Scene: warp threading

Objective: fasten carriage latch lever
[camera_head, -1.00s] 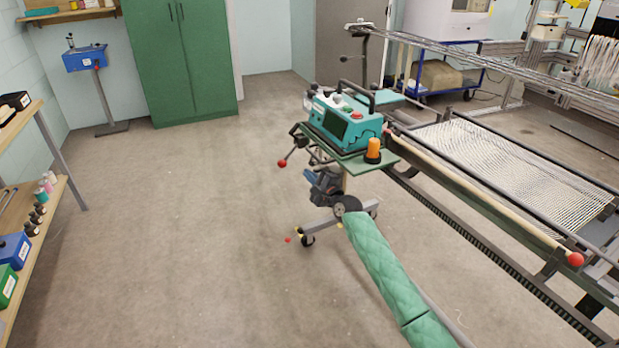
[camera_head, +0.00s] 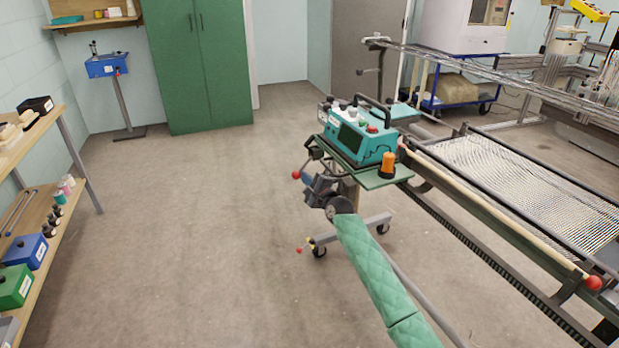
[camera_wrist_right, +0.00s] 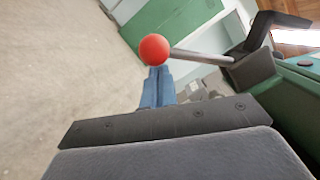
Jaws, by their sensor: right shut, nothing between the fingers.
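The teal carriage (camera_head: 358,133) sits on a small green stand beside the loom. A lever with a red ball end (camera_head: 296,174) sticks out at its left front; I take it as the latch lever. In the right wrist view the red ball (camera_wrist_right: 154,49) is just beyond my fingertips, its metal rod running right to a dark bracket (camera_wrist_right: 250,68). My right gripper (camera_head: 317,184) is close to the right of the ball in the head view. Its blue fingers (camera_wrist_right: 158,76) are shut and empty; contact with the ball cannot be told. My left gripper is not in view.
The loom frame (camera_head: 470,215) with white warp threads fills the right, with another red ball (camera_head: 593,283) at its near end. An orange beacon (camera_head: 388,164) stands on the carriage stand. Shelves (camera_head: 60,150) line the left. The floor between is clear.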

